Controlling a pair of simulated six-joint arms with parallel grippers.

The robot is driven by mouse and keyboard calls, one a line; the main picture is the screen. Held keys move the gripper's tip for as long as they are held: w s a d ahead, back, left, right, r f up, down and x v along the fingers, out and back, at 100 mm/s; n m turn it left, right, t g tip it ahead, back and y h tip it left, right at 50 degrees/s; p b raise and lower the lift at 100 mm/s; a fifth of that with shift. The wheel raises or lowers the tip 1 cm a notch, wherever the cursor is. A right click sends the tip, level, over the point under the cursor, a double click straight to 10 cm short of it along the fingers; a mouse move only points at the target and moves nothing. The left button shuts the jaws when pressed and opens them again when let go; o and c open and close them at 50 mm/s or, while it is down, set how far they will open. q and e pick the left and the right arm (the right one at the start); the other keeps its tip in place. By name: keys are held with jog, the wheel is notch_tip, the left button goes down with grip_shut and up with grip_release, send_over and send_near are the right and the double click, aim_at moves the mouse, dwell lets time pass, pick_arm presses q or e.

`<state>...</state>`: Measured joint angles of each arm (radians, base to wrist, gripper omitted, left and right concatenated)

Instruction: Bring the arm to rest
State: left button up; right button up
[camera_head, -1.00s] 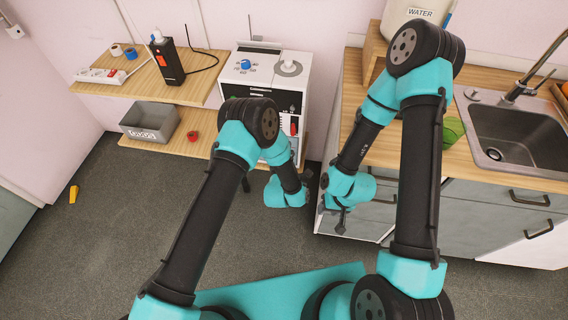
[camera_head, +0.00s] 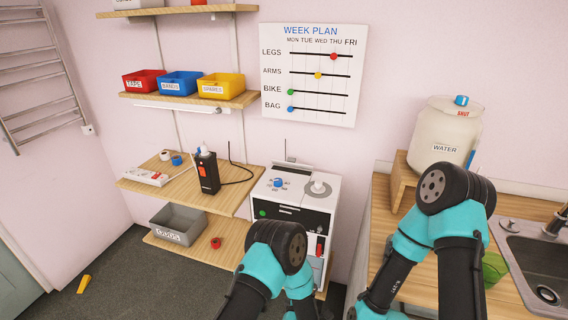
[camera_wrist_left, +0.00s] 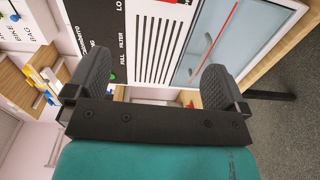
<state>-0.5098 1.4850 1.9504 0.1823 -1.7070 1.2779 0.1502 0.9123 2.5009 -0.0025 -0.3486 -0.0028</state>
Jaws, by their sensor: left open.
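My left gripper (camera_wrist_left: 155,82) shows in the left wrist view with its two dark fingers wide apart and nothing between them. Beyond the fingers is the front of a white and black machine (camera_wrist_left: 160,45) with a vent grille and a glass panel; I see no contact with it. In the head view only the upper parts of my two arms show, at the bottom of the picture. Both grippers are below the head view's edge there, and my right gripper is not seen.
The machine (camera_head: 292,208) stands between a wooden shelf (camera_head: 232,201) and a wooden counter (camera_head: 410,268). A water tank (camera_head: 440,130), a green item (camera_head: 493,268) and a sink (camera_head: 540,262) are on the right. Bins (camera_head: 180,83) and a week plan board (camera_head: 313,72) are above.

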pick_arm(q)
jog(key=s+a+f+m+g+y, duration=0.1)
jog(key=a+f+m+g, duration=0.2)
jog(key=a, duration=0.6)
jog(key=s+a+m+g+y, duration=0.2)
jog(key=a+m+g, duration=0.15)
jog(key=a, duration=0.55)
jog(key=s+a+r+m+g, duration=0.1)
jog(key=s+a+m+g, duration=0.4)
jog(key=s+a+g, duration=0.4)
jog(key=s+a, duration=0.5)
jog(key=s, duration=0.3)
jog(key=shift+s+a+r, duration=0.2)
jog(key=shift+s+r, duration=0.05)
jog(key=shift+r, duration=0.15)
jog(key=shift+m, duration=0.25)
